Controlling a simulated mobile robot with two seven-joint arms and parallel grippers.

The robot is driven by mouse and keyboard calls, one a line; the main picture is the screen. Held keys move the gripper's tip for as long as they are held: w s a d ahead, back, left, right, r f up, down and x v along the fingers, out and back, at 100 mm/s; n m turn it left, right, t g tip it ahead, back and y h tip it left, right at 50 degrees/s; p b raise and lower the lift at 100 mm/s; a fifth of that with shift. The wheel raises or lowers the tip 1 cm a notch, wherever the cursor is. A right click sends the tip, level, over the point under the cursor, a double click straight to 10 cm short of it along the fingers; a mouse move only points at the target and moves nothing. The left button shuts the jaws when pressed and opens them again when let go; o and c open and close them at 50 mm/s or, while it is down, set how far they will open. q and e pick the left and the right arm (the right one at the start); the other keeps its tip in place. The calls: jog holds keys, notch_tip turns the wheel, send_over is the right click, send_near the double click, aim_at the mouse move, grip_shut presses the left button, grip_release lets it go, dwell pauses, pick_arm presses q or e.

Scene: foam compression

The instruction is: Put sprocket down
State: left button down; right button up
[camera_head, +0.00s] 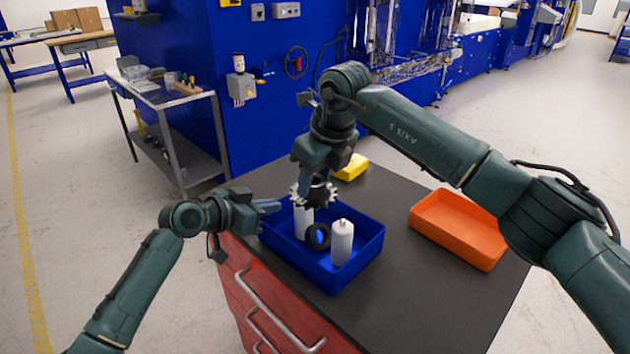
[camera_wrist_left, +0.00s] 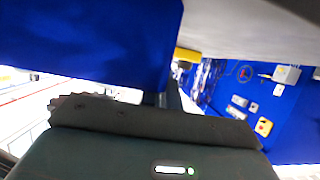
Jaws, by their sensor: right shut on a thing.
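The left wrist view shows a large blue surface (camera_wrist_left: 90,35) close by.
An orange tray (camera_head: 458,236) stands at the right, and a yellow block (camera_head: 352,167) behind the bin. The dark tabletop (camera_head: 415,300) is clear in front of the tray.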

jog(key=shift+f, duration=0.25)
jog(key=shift+f, duration=0.1)
jog(key=shift+f, duration=0.5)
jog(key=o, duration=1.3)
jog(key=v, duration=1.3)
